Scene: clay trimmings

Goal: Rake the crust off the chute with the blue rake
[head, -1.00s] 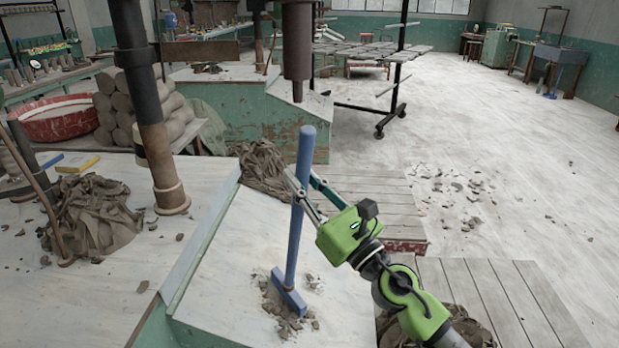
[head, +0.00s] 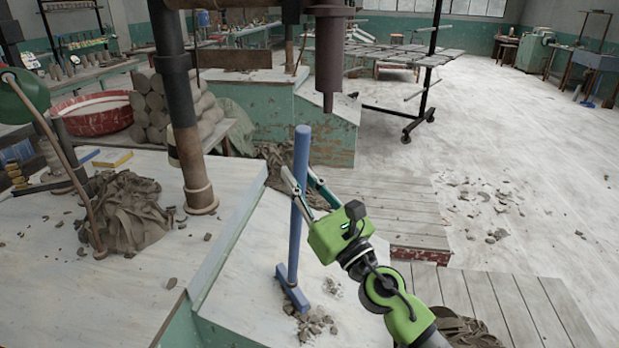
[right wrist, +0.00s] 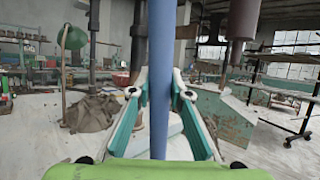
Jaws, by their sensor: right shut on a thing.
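The blue rake (head: 297,215) stands nearly upright on the sloping pale chute (head: 252,268), its blue head (head: 292,290) down at the surface. My right gripper (head: 298,192) is shut on the rake's handle, about midway up. In the right wrist view the handle (right wrist: 160,70) runs vertically between the two fingers. Grey-brown crumbs of crust (head: 312,320) lie on the chute just below and right of the rake head, with a smaller patch (head: 333,288) to its right. My left gripper is not in view.
A heap of grey clay or cloth (head: 125,212) lies on the bench at left, beside a dark post (head: 180,110). Slatted boards (head: 490,300) lie right of the chute. Another post (head: 330,60) hangs above the chute's far end. Scattered bits (head: 485,195) lie on the floor.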

